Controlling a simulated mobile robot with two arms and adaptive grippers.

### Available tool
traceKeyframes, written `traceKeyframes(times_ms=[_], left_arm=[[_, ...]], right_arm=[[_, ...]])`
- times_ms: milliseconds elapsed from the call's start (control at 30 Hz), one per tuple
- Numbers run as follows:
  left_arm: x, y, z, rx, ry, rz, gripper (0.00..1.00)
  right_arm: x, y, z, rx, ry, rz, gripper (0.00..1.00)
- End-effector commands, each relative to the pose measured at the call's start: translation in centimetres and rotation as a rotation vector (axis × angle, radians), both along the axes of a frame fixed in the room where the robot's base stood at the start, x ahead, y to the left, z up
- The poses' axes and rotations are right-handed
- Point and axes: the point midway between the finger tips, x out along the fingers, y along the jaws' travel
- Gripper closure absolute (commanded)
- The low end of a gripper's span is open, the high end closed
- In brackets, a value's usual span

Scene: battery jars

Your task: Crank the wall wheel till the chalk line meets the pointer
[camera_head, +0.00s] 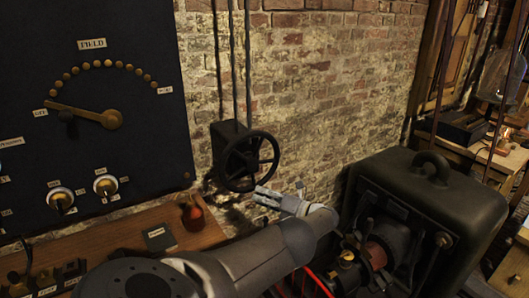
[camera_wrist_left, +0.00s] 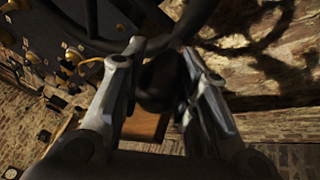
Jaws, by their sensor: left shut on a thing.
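The dark spoked wall wheel (camera_head: 250,161) sits on a black box against the brick wall, right of the panel. My left gripper (camera_head: 262,194) is at the wheel's lower rim, its arm coming up from below. In the left wrist view the wheel (camera_wrist_left: 95,25) curves across the top, and my left gripper's fingers (camera_wrist_left: 166,62) stand on either side of a dark, blurred handle (camera_wrist_left: 160,82), shut on it. I cannot make out a chalk line or the pointer belonging to the wheel. My right gripper is not in view.
A dark panel (camera_head: 75,165) with a brass FIELD lever (camera_head: 85,112) hangs at left. Below it, a wooden shelf (camera_head: 130,230) holds a small red-brown jar (camera_head: 193,213). A bulky dark machine (camera_head: 430,205) stands close on the right of my arm.

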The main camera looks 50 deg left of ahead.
Motion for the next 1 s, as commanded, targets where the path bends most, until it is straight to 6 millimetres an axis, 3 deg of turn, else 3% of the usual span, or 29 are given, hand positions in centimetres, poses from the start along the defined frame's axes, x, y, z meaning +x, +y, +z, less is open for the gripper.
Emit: traceKeyframes(times_ms=[267, 300, 467, 800, 1000], left_arm=[[-0.4, -0.1, -0.3, -0.003, 0.002, 0.012, 1.00], [-0.4, -0.1, -0.3, -0.003, 0.002, 0.012, 0.69], [-0.3, -0.1, -0.2, -0.002, 0.001, 0.007, 0.49], [0.1, 0.0, 0.0, -0.002, -0.014, 0.003, 0.49], [1.8, -0.1, 0.4, -0.015, -0.177, 0.003, 0.49]], right_arm=[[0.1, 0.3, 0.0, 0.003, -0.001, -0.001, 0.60], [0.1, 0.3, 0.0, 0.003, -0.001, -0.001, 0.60], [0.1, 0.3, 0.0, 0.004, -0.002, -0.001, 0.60], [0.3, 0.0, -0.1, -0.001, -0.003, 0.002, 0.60], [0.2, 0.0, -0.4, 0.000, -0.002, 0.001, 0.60]])
